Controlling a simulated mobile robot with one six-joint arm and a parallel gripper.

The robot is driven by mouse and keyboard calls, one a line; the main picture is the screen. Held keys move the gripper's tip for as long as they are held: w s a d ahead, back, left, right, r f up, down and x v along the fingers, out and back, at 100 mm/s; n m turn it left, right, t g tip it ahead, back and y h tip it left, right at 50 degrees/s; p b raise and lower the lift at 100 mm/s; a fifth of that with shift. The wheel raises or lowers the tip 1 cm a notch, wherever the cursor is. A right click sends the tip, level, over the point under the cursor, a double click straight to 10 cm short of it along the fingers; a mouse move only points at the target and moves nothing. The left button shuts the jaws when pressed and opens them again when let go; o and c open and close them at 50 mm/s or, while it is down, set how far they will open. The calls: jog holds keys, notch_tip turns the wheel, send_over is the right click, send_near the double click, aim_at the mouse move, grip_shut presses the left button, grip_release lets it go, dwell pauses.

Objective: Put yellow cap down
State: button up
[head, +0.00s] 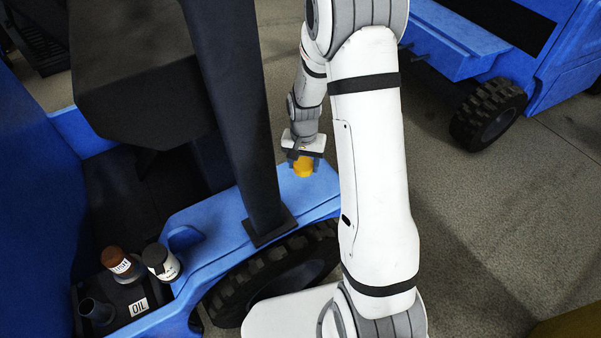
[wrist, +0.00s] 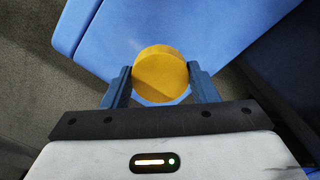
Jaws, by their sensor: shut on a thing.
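The yellow cap (head: 303,167) is a short round disc held between the two fingers of my gripper (head: 303,160). In the wrist view the yellow cap (wrist: 160,75) sits between both blue-grey fingertips of my gripper (wrist: 160,82), with its round face toward the camera. The cap is over the blue fender (head: 213,222) of the vehicle, near the fender's far end. I cannot tell whether the cap touches the blue surface. The fingers are shut on its sides.
A black post (head: 232,120) rises from the fender left of my gripper. A brown-capped bottle (head: 121,264), a white-labelled bottle (head: 162,262) and an open dark neck beside an OIL label (head: 139,306) are at lower left. Another blue vehicle (head: 470,40) stands at upper right.

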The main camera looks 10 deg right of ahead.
aim_at(303, 181)
jog(key=shift+s+a+f, duration=0.1)
jog(key=shift+f, duration=2.1)
jog(key=shift+f+b, duration=0.5)
jog(key=shift+b, duration=0.1)
jog(key=o, duration=1.1)
jog(key=shift+c, duration=0.2)
